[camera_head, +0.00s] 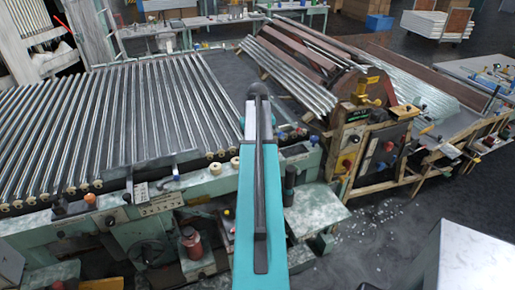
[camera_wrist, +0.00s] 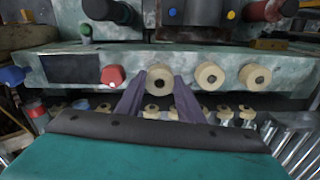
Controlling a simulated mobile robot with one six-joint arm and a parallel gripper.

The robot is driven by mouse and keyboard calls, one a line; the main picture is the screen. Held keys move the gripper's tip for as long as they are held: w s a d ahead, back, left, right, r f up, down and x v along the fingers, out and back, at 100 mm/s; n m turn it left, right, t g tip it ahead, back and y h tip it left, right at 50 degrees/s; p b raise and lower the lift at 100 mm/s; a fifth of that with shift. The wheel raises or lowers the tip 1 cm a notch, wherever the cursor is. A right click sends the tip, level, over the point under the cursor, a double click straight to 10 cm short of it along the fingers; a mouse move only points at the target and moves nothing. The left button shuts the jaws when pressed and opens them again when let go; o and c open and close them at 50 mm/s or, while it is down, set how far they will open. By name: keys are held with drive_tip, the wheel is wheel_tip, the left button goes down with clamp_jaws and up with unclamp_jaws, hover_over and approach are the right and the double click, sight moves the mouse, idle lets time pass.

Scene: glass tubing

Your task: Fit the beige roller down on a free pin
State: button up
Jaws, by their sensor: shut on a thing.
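My gripper (camera_wrist: 160,83) is shut on a beige roller (camera_wrist: 159,76), one dark finger on each side of it, in the wrist view. The roller is round with a dark centre hole, in front of a mottled green rail (camera_wrist: 190,56). Two more beige rollers, one (camera_wrist: 209,76) just right and another (camera_wrist: 255,77) farther right, sit along the rail. I cannot tell whether the held roller touches the rail, and I make out no bare pin. In the head view my arm hides the gripper; two beige rollers (camera_head: 216,168) (camera_head: 234,162) show left of it.
A red knob (camera_wrist: 113,76) sits just left of the held roller. Several smaller beige rollers (camera_wrist: 225,115) line up below, with glass tubes at lower right. In the head view, the bed of tubes (camera_head: 110,110) fills the left, and a machine (camera_head: 370,130) stands right.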

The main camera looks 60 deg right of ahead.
drive_tip(key=shift+f+b, duration=0.4)
drive_tip(key=shift+f, duration=0.65)
drive_tip(key=o, duration=1.1)
drive_tip(key=shift+o, duration=0.2)
drive_tip(key=shift+r, duration=0.1)
wheel_tip(320, 180, up, 14)
drive_tip(key=p, duration=0.8)
drive_tip(key=shift+f, duration=0.2)
drive_tip(key=shift+s, duration=0.15)
